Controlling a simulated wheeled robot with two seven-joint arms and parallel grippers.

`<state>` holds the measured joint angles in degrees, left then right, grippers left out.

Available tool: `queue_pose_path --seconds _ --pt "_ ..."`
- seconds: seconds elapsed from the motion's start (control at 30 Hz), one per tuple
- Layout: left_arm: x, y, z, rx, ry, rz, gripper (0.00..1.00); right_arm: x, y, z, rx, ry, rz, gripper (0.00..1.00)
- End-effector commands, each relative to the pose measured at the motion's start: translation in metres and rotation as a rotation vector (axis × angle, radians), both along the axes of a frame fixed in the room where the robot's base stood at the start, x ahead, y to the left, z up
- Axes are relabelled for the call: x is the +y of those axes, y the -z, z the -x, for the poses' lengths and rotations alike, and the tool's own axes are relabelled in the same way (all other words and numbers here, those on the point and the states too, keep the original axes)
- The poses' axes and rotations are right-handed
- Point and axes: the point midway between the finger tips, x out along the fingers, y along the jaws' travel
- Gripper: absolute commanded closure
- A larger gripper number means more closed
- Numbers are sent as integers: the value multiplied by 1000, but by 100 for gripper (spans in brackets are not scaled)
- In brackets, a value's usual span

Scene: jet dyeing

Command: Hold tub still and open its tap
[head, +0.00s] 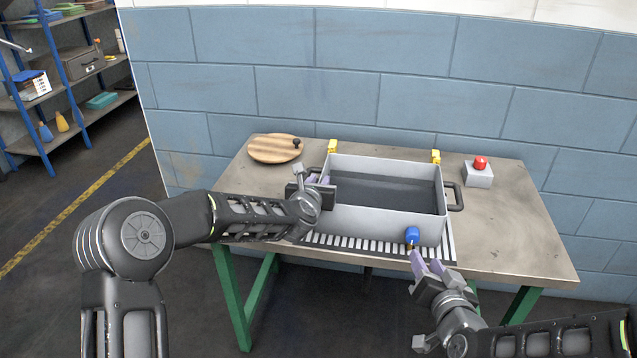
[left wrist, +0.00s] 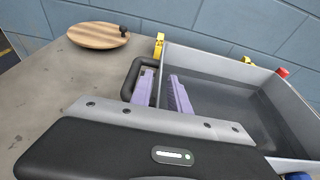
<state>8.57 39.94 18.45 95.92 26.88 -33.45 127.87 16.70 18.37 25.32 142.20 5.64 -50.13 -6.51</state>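The grey tub (head: 390,222) with a dark inside and black side handles stands on the table; it also shows in the left wrist view (left wrist: 290,108). Its tap with a blue knob (head: 412,234) is at the front wall, toward the right. My left gripper (head: 320,180) is at the tub's left wall.
The tub stands over a slatted grate (head: 345,243) on the table (head: 520,235). Yellow blocks (head: 333,146) stand behind it. A round wooden board (head: 272,149) lies at the back left, and a red button box (head: 479,176) stands right. A blue block wall is behind.

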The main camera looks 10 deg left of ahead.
Motion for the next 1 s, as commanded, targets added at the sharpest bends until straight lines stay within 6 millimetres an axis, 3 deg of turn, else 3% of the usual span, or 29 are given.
queue_pose_path --seconds 0.23,1.0 --pt "0 0 0 0 0 0 100 0 0 0 0 0 0 64" --pt "0 0 0 0 0 0 100 0 0 0 0 0 0 64"
